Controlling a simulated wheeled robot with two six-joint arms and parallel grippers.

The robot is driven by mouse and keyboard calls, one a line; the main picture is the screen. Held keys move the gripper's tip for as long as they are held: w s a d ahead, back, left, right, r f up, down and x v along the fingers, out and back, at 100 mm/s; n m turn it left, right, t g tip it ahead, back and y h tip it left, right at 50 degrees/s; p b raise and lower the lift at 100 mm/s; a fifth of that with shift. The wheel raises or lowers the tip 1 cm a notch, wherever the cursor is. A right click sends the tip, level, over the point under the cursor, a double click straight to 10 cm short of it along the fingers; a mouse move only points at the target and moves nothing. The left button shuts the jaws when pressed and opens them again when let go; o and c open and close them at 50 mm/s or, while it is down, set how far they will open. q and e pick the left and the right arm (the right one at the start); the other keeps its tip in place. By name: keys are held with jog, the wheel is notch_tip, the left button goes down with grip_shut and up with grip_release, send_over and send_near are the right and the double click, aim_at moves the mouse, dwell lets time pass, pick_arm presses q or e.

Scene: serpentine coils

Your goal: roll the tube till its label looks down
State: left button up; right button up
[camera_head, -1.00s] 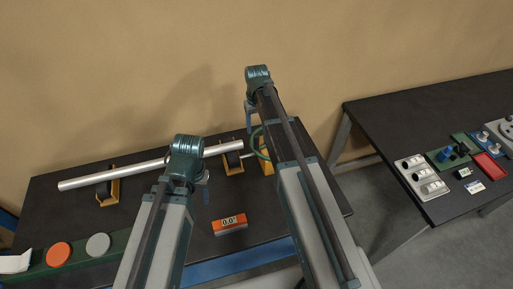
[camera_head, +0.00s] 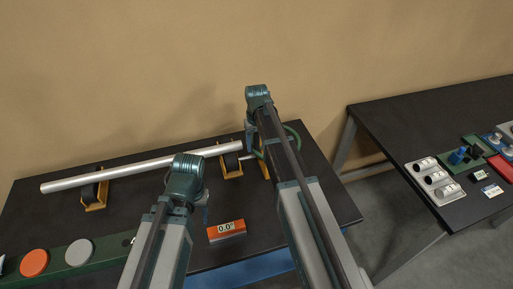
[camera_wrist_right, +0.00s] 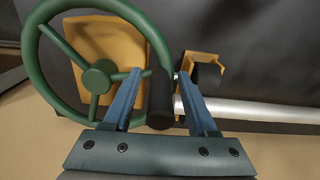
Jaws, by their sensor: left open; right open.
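The silver tube (camera_head: 140,169) lies slanting across two yellow roller stands, the left one (camera_head: 95,196) and the right one (camera_head: 231,166). No label shows on the tube. A green handwheel (camera_wrist_right: 97,76) is at the tube's right end; it is partly hidden by my right arm in the head view (camera_head: 297,143). My right gripper (camera_wrist_right: 160,76) is open, its blue fingers on either side of a black handle (camera_wrist_right: 160,98) by the wheel's rim; contact is unclear. My left gripper (camera_head: 206,206) is open in front of the tube, apart from it. An orange display (camera_head: 226,231) reads 0.0°.
A green strip with an orange disc (camera_head: 34,263) and a grey disc (camera_head: 78,252) lies at the front left of the dark table (camera_head: 30,215). A second table (camera_head: 400,120) with small parts stands at the right. A wall is close behind the tube.

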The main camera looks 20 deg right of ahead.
grip_shut()
jog(key=shift+d+r, duration=0.1)
jog(key=shift+d, duration=0.05)
dwell(1.3)
